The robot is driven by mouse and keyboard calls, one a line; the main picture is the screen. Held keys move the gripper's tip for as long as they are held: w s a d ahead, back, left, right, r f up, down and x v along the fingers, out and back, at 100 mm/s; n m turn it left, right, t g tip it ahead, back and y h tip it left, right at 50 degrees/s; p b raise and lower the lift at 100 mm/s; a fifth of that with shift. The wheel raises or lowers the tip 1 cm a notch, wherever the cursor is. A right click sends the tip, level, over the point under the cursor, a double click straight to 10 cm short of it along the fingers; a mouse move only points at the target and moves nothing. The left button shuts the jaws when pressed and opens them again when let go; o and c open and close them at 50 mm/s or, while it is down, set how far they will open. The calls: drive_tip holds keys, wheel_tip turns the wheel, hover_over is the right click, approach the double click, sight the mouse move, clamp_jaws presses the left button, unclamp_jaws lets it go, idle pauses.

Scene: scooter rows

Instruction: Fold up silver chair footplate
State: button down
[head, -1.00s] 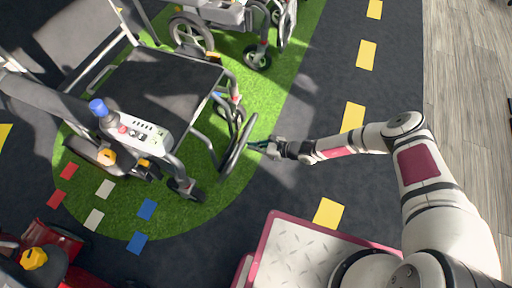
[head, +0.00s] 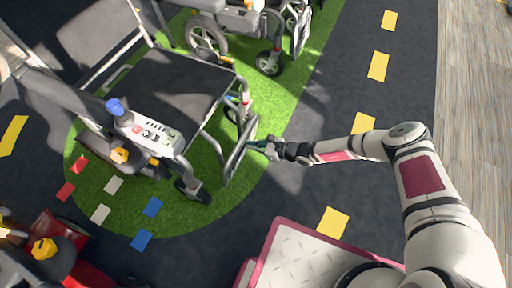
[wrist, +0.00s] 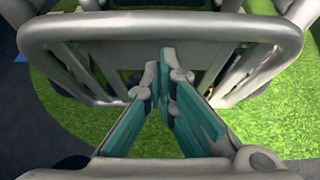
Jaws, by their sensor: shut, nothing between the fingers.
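The silver chair (head: 172,85) with a dark seat stands at the left in the head view. Its footplate (head: 236,160) is a grey looped frame at the chair's front, steeply tilted. My gripper (head: 258,146) is at the outer side of the footplate, at its upper half, with the fingers pointing at the chair. In the wrist view the footplate's rounded bar (wrist: 110,28) crosses the top. The teal fingers of my gripper (wrist: 165,62) are closed together and empty, with their tips at the bar. They seem to touch it, but contact is not certain.
A second wheelchair (head: 225,22) stands behind on the green patch (head: 290,100). A red scooter (head: 60,250) is at the lower left. A pale ridged platform (head: 300,255) with a pink edge is in front of me. Dark floor to the right is clear.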

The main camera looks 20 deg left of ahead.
drive_tip(key=shift+a+r, duration=0.3)
drive_tip(key=shift+a, duration=0.45)
drive_tip(key=f+p+v, duration=0.1)
drive_tip(key=p+v, duration=0.3)
drive_tip(key=v, duration=0.6)
drive_tip(key=shift+d, duration=0.55)
drive_tip(key=shift+f, duration=0.2)
idle(0.3)
